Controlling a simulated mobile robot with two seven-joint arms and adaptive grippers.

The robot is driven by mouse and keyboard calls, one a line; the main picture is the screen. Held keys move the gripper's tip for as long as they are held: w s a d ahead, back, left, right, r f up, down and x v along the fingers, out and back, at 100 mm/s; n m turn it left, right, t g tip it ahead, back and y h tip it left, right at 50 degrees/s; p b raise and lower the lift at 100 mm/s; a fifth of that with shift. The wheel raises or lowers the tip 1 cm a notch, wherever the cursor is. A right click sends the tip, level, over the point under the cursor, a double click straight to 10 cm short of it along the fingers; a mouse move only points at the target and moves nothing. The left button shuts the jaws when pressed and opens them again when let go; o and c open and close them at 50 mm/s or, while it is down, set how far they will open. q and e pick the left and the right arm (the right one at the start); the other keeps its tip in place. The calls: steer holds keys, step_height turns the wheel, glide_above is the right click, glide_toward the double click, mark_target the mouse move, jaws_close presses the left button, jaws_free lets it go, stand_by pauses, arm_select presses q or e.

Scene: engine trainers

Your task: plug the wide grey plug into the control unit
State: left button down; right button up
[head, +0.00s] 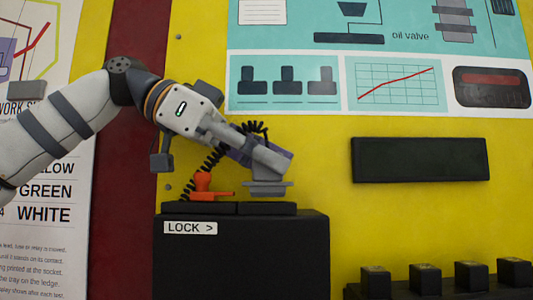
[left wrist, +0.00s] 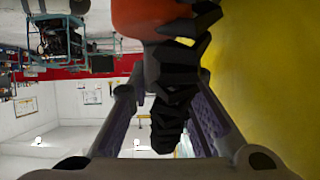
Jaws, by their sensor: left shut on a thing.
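The wide grey plug (head: 268,188) is in my left gripper (head: 270,162), which is shut on it and points down to the right. The plug is level, just above the right raised part on top of the black control unit (head: 245,262). A narrow gap seems to show beneath it; the socket itself is hidden. A black coiled cable (head: 218,152) loops behind the gripper; it also runs between the fingers in the left wrist view (left wrist: 178,95). An orange lever (head: 204,186) stands on the unit, left of the plug. My right gripper is not in view.
A "LOCK >" label (head: 190,228) is on the unit's front. A yellow wall panel (head: 320,150) is close behind. A dark bar (head: 420,159) is on it at right, above a row of several black blocks (head: 425,279). Space right of the plug is clear.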

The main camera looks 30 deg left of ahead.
arm_select(q)
steer(key=shift+f, duration=0.85)
stand_by(0.6)
steer(key=c, duration=1.7)
jaws_free()
steer(key=shift+r+v, duration=0.2)
steer(key=shift+v, duration=1.05)
steer(key=shift+r+v, duration=0.15)
steer(key=shift+v, duration=1.1)
steer(key=shift+w+d, duration=0.15)
steer(key=shift+r, duration=1.95)
steer(key=o, duration=0.5)
